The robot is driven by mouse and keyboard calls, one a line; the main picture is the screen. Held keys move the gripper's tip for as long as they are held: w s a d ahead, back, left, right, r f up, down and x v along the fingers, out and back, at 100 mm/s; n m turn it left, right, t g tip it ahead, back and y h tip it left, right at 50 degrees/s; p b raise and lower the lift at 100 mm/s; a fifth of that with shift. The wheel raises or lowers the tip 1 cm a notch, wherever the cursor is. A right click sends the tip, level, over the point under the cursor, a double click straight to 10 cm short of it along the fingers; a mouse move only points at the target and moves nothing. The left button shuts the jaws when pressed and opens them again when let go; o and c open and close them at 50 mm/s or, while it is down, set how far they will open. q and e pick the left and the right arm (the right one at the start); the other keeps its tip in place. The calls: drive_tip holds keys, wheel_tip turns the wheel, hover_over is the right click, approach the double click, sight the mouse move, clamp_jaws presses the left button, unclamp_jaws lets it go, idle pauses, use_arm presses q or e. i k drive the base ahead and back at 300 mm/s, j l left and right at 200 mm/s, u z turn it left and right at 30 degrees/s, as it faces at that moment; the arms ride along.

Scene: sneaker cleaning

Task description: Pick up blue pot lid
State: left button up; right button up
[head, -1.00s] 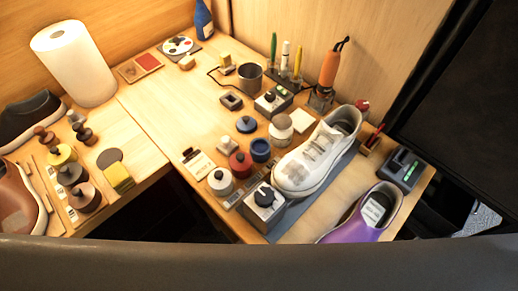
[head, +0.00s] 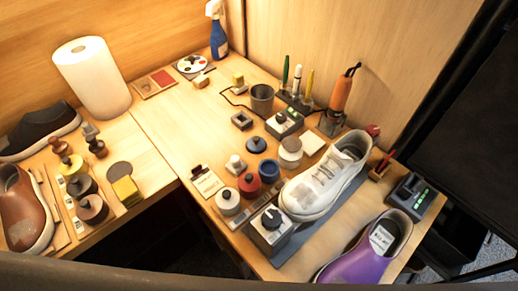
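The blue pot lid (head: 258,145) lies on the table as a small dark blue disc with a knob on top. It sits just above and to the left of the open blue pot (head: 269,172) in the picture, apart from it. Neither of my grippers shows in the head view.
A red pot (head: 249,186) and a white pot (head: 228,202) stand to the lower left of the blue pot. A white sneaker (head: 325,180) is to the right. A metal cup (head: 262,99) stands behind. The table (head: 185,125) is clear left of the lid.

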sight(257, 144)
drive_tip(key=k+j+z, duration=0.25)
drive_tip(key=j+z, duration=0.15)
drive_tip(key=k+j+z, duration=0.7)
drive_tip(key=j+z, duration=0.15)
